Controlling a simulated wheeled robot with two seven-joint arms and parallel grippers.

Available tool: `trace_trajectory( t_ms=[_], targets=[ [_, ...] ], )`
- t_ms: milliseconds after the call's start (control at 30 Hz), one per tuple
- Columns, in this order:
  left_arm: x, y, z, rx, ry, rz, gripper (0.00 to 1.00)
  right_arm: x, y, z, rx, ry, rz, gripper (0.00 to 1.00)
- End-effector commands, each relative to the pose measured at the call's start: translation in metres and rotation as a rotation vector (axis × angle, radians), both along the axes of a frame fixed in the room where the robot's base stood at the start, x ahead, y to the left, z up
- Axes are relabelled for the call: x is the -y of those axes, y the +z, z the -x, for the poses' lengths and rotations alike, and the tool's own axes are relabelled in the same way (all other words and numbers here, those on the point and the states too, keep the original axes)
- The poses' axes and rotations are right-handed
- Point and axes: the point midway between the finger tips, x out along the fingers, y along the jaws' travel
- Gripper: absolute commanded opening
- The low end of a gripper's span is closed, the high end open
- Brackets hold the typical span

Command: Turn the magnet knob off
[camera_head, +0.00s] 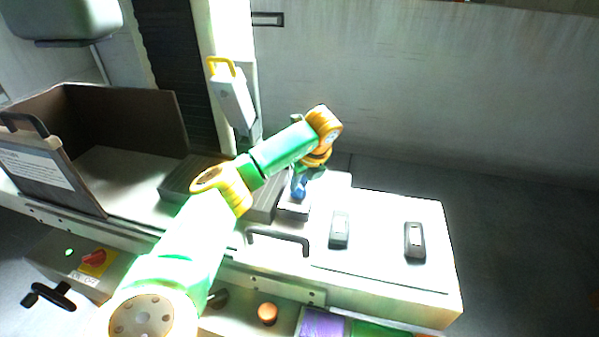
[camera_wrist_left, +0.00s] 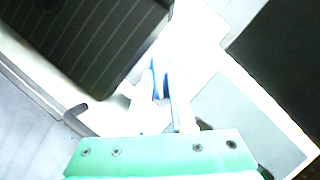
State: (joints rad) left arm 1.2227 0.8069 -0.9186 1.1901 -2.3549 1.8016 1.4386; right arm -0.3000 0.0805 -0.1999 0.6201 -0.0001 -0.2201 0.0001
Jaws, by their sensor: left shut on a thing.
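My left arm reaches in from the lower left across the machine, and its wrist bends down over a small grey block (camera_head: 293,208) on the white table. My left gripper (camera_head: 300,186) points down at this block and is shut on a small part there, which I take to be the magnet knob. The fingers and wrist mostly hide the knob. In the left wrist view the blue and white fingertips (camera_wrist_left: 160,80) are close together, in strong glare. Which way the knob is turned cannot be told. My right gripper is not in view.
Two dark-framed clamps (camera_head: 339,230) (camera_head: 415,241) lie on the table to the right. A black bar handle (camera_head: 278,237) is in front of the block. An open-topped tank (camera_head: 125,135) stands left. A red rotary switch (camera_head: 94,257) and an orange button (camera_head: 267,313) are on the front.

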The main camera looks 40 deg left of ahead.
Motion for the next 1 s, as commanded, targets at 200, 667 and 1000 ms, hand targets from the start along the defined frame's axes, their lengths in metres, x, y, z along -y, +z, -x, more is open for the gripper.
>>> trace_trajectory(
  t_ms=[200, 667, 1000],
  targets=[
    [-0.0005, 0.0005, -0.0003, 0.003, 0.021, -0.001, 0.00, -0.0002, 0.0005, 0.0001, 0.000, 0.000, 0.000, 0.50],
    [-0.0005, 0.0004, -0.0001, 0.001, 0.021, -0.001, 0.53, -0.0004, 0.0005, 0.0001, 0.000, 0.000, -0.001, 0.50],
    [0.0032, 0.0070, -0.0004, 0.004, 0.018, 0.000, 0.53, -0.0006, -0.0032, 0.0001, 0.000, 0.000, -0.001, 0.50]
  ],
)
